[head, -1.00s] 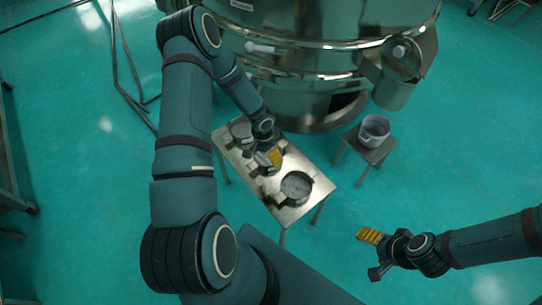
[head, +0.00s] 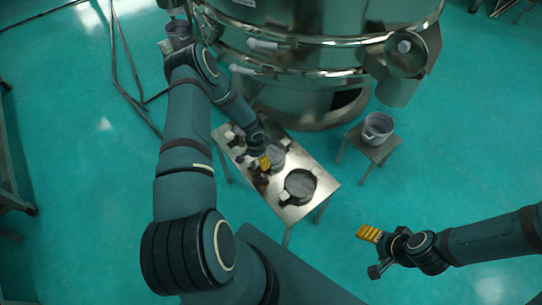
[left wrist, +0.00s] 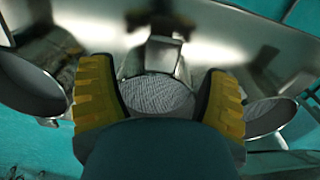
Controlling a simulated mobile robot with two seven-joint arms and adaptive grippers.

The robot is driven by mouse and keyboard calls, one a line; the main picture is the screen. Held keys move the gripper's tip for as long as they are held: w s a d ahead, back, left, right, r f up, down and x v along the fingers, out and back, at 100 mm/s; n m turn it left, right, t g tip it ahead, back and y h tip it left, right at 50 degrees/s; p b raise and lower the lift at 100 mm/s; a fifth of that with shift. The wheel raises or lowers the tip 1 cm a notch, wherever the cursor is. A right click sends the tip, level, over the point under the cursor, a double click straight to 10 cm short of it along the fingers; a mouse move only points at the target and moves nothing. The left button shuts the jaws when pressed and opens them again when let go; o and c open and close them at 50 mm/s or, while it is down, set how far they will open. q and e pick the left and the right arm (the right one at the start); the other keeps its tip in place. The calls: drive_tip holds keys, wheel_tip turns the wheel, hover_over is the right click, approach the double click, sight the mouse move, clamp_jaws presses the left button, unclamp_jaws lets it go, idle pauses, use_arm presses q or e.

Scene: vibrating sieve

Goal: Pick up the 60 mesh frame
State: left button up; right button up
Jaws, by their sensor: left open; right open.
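Round mesh frames with dark rims stand on a small metal table (head: 322,188). One frame (head: 300,186) at the table's right end is fully visible in the head view. A middle frame (head: 277,155) is partly covered by my left gripper (head: 264,161). I cannot read any mesh label. In the left wrist view, the open yellow fingers of my left gripper (left wrist: 160,98) are on either side of the middle frame's grey mesh (left wrist: 158,94), apart from each other. Other frames show at the left (left wrist: 30,85) and right (left wrist: 268,115). My right gripper (head: 373,236) is open and empty, away from the table.
A large shiny sieve machine (head: 300,70) stands close behind the table. A grey bucket (head: 377,128) sits on a small stool (head: 371,147) to the right. Another bucket (head: 180,34) is behind my left arm.

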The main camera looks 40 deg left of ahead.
sight(257, 162)
use_arm(q)
wheel_tip(257, 162, down, 3)
drive_tip(key=shift+w+f, duration=0.1)
clamp_jaws()
idle(0.4)
